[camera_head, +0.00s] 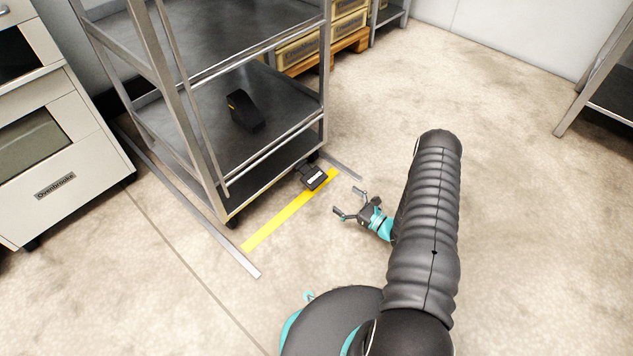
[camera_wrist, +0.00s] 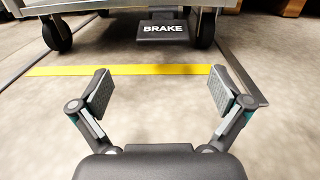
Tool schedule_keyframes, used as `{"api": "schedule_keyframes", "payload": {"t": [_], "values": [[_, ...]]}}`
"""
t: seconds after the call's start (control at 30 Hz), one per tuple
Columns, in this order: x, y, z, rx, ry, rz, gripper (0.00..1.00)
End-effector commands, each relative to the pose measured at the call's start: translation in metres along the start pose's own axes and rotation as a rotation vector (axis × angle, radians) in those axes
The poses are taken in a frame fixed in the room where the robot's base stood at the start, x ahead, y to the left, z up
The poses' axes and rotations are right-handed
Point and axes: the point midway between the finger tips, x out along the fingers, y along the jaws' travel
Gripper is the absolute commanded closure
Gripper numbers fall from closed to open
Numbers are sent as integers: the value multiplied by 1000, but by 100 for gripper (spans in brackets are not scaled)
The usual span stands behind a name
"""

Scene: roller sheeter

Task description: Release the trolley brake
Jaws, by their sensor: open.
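The metal trolley (camera_head: 180,105) stands on the floor at the left of the head view, on dark wheels. Its brake pedal (camera_head: 314,178) is a dark plate with a light label at the lower right of its near side. In the wrist view the pedal (camera_wrist: 163,29) reads "BRAKE" and sits ahead, right of centre between two wheels. My gripper (camera_head: 349,203) is low near the floor, to the right of and below the pedal, apart from it. In the wrist view my gripper (camera_wrist: 158,92) has its fingers spread, with nothing between them.
A yellow floor strip (camera_head: 287,212) runs along the trolley's near side, with grey floor strips (camera_head: 245,262) beside it. A black object (camera_head: 244,110) lies on the trolley shelf. An oven (camera_head: 50,150) stands left. Boxes on a pallet (camera_head: 335,48) are behind.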

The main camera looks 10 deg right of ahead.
Motion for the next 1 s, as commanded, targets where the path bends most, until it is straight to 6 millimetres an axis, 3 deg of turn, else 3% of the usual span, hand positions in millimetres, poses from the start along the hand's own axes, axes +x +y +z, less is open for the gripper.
{"api": "schedule_keyframes", "payload": {"t": [0.13,0.27,0.8,1.0], "values": [[-3,-1,-12,13,1,-30,0],[9,-1,-12,12,1,-29,0],[104,-3,-12,12,1,-27,0],[126,-4,-12,13,1,-29,0]]}}
